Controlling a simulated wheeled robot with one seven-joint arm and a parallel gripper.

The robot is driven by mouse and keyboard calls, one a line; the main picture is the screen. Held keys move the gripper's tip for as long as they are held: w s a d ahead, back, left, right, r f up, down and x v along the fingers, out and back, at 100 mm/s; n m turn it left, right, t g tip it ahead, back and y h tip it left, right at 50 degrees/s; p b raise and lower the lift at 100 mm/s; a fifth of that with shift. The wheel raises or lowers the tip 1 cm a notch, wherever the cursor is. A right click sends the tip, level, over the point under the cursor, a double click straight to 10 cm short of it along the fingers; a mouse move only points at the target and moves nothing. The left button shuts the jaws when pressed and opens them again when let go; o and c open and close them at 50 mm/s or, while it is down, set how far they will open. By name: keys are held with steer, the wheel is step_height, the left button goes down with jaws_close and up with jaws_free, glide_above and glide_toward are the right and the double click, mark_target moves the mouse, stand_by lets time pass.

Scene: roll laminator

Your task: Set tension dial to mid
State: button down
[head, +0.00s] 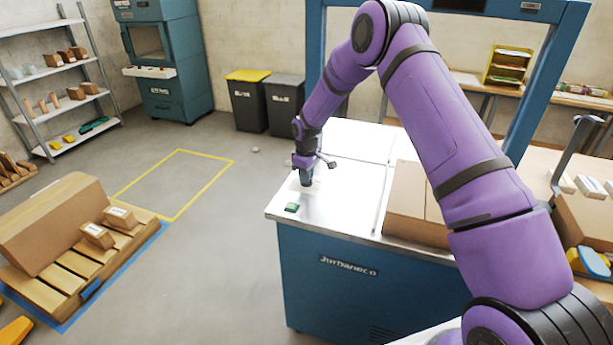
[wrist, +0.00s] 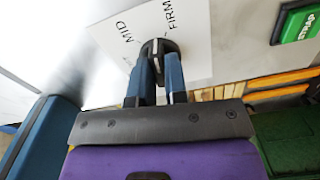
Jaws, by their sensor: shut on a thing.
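The tension dial (wrist: 159,46) is a black round knob with a white pointer line, on a white label plate (wrist: 194,58) printed MID and FIRM. The rest of the scale is hidden or out of frame. The pointer runs roughly upward in the wrist view; I cannot tell exactly which mark it meets. My gripper (wrist: 158,62) has its two blue fingers shut on the knob, one on each side. In the head view my gripper (head: 306,180) points down at the machine top's left end, and the dial is mostly hidden beneath it.
A green button (wrist: 297,22) marked STRAP sits close by; it also shows in the head view (head: 291,207). A cardboard box (head: 407,212) stands on the machine top (head: 345,185) to the right. A blue arch frame (head: 560,70) rises over the machine.

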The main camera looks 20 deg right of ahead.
steer(key=n, duration=0.3)
steer(key=shift+n, duration=2.1)
steer(key=c, duration=1.1)
jaws_free()
steer(key=shift+c, duration=0.2)
steer(key=shift+r, duration=0.15)
step_height(320, 180, up, 11)
steer(key=shift+f, duration=0.2)
steer(key=shift+r, duration=0.1)
